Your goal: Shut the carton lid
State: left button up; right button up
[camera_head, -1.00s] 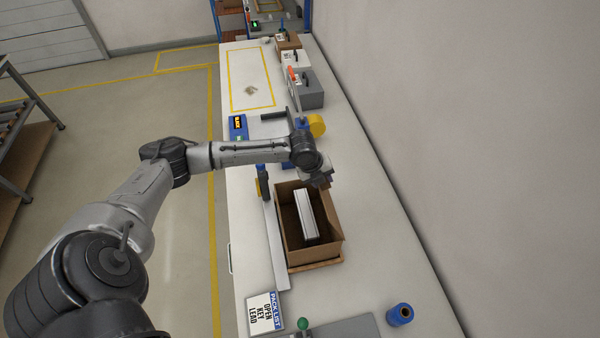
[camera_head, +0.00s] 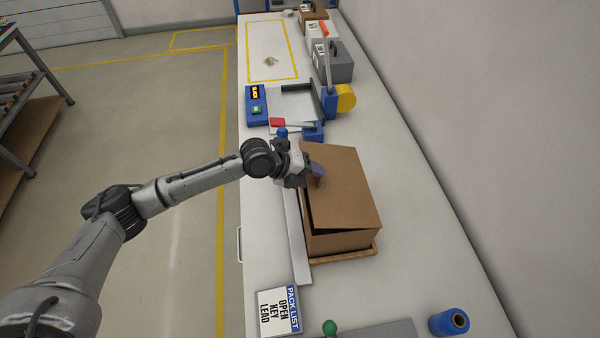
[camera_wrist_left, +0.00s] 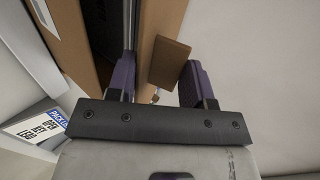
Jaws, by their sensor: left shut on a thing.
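The brown carton (camera_head: 345,242) stands on the bench, and its lid (camera_head: 345,190) lies over the opening, hiding the contents. A narrow dark gap shows under the lid's near left corner, so the lid sits slightly raised there. My left gripper (camera_head: 311,176) is at the lid's left edge. In the left wrist view my left gripper (camera_wrist_left: 163,85) has its purple fingers on either side of a brown tab (camera_wrist_left: 168,62), which looks like part of the lid; the exact contact is hard to see. My right gripper is not in view.
A pack list card (camera_head: 279,311) lies at the near left of the carton. A blue spool (camera_head: 449,322) stands near right. The bench right of the carton is clear.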

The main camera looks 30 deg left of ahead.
pick_arm(q)
jog(key=shift+o, duration=0.2)
jog(key=shift+s+a+f+b, duration=0.15)
jog(key=shift+f+b, duration=0.25)
jog(key=shift+f, duration=0.2)
jog(key=shift+s+a+f+b, duration=0.1)
jog(key=shift+f+b, duration=0.25)
jog(key=shift+f, duration=0.3)
jog(key=shift+s+a+f+b, duration=0.15)
jog(key=shift+f+b, duration=0.25)
jog(key=shift+f, duration=0.2)
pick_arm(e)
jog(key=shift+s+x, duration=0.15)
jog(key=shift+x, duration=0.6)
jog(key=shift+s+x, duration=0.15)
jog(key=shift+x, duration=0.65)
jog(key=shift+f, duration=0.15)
pick_arm(q)
jog(key=o, duration=1)
jog(key=shift+s+d, duration=0.1)
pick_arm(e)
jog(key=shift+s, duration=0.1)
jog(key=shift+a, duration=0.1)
